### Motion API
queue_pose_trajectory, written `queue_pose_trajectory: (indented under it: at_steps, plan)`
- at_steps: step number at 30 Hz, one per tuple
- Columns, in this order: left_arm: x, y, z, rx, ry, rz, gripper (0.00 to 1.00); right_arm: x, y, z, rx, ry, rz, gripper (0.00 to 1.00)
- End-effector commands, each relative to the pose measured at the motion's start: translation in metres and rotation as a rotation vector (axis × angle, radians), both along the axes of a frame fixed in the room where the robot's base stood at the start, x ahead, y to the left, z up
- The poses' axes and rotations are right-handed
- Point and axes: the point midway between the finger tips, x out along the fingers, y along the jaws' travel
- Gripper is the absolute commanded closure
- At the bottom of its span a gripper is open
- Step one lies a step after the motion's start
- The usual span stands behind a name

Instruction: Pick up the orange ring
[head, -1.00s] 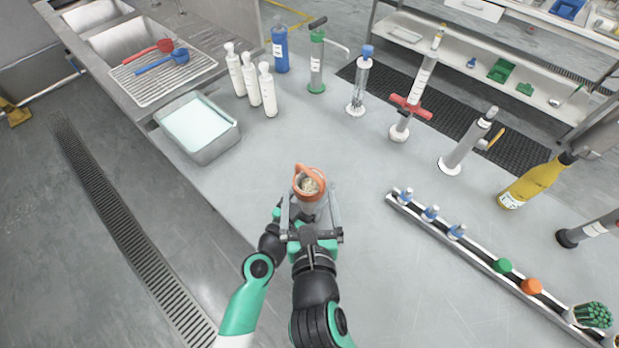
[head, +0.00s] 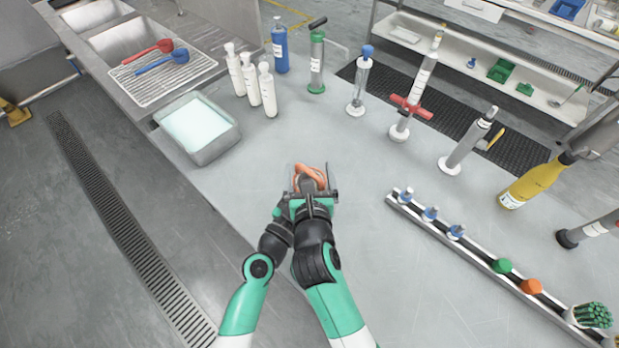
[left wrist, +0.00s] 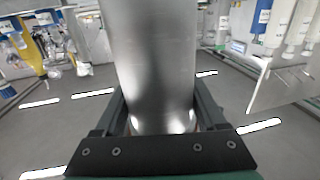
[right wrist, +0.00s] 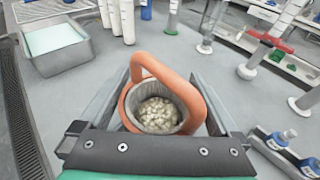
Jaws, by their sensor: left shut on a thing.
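The orange ring (right wrist: 196,92), with a raised loop, sits around the top of a metal cup of pale beans (right wrist: 158,113) in the right wrist view. In the head view the ring (head: 311,172) is partly covered by my right gripper (head: 312,178). The right gripper (right wrist: 163,80) is open, with one finger on each side of the ring. Whether either finger touches it is unclear. My left gripper (left wrist: 160,105) is shut on the upright metal cylinder (left wrist: 150,60) in the left wrist view. In the head view the left gripper is mostly hidden beneath the right.
A tray of pale liquid (head: 228,140) and white bottles (head: 268,95) stand at the back left. A rail (head: 470,250) with coloured caps lies to the right. Tall tools and a yellow bottle (head: 535,180) stand behind it. The bench around the cup is clear.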

Motion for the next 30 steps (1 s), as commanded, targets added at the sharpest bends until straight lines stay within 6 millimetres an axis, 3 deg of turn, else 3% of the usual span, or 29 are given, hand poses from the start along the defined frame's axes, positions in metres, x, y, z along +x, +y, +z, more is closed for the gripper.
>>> queue_pose_trajectory:
  at_steps: [1,10,17,20,30]
  plan:
    - [0.0,0.0,0.0,0.0,0.0,0.0,1.0,0.0,0.0,0.0,0.0,0.0,0.0,0.13]
    - [0.0,0.0,0.0,0.0,0.0,0.0,1.0,0.0,0.0,0.0,0.0,0.0,0.0,0.67]
    - [0.0,0.0,0.0,0.0,0.0,0.0,1.0,0.0,0.0,0.002,0.0,-0.001,0.0,0.67]
    - [0.0,0.0,0.0,0.0,0.0,0.0,1.0,0.0,0.0,0.011,0.002,-0.003,-0.002,0.67]
    - [0.0,0.0,0.0,0.001,0.001,0.0,1.0,0.0,0.0,0.084,0.003,-0.006,-0.001,0.67]
